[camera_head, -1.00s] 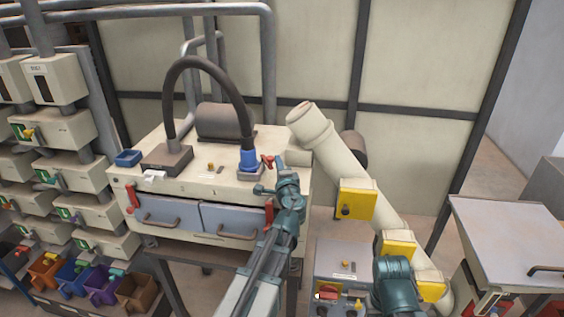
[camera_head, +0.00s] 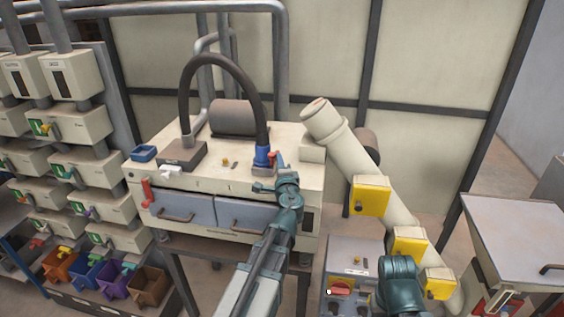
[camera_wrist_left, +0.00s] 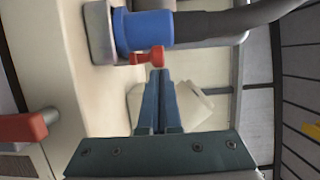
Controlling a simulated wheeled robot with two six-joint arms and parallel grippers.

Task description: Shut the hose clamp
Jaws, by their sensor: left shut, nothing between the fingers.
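The hose clamp shows as a short red lever (camera_head: 272,157) beside the blue collar (camera_head: 262,157) at the lower end of the black hose, on top of the cream machine. In the left wrist view the red lever (camera_wrist_left: 152,57) sticks out under the blue collar (camera_wrist_left: 148,29). My left gripper (camera_head: 281,158) is shut and empty, just right of the lever. In the left wrist view its fingertips (camera_wrist_left: 159,73) end right by the lever's free end; I cannot tell whether they touch. My right gripper is not visible.
The black hose (camera_head: 220,60) arches over the machine top (camera_head: 215,180). A thick slanted cream pipe (camera_head: 350,150) with yellow boxes stands right of the machine.

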